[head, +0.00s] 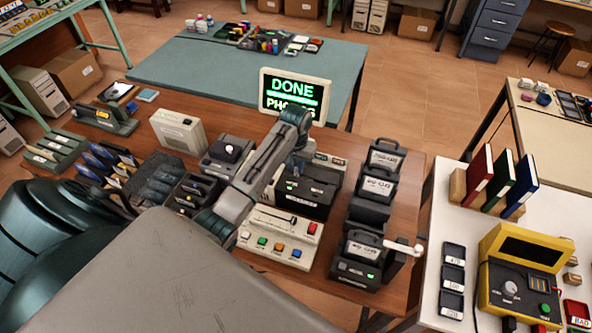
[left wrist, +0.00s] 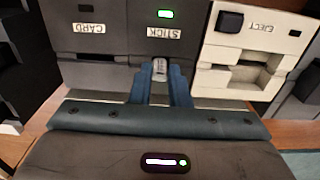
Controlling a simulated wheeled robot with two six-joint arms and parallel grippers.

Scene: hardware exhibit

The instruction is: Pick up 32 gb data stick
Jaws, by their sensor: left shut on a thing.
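A small light-grey data stick (left wrist: 159,68) sits at the slot marked STICK on a dark reader (left wrist: 112,45) in the left wrist view. Its capacity marking is not readable. My left gripper (left wrist: 160,84) has its two blue fingers closed on the stick, right in front of the slot. A green light glows above the slot. I cannot tell how far the stick is in the slot. In the head view my left gripper (head: 296,166) is at the dark reader (head: 304,193), partly hidden by my arm; the stick is not discernible there. My right gripper does not show.
A screen (head: 295,93) behind my arm reads DONE. A pale panel with coloured buttons (head: 277,238) stands in front of the reader. Black devices (head: 378,187) stand to the right, and slotted racks (head: 107,162) to the left. A white unit marked EJECT (left wrist: 253,50) adjoins the reader.

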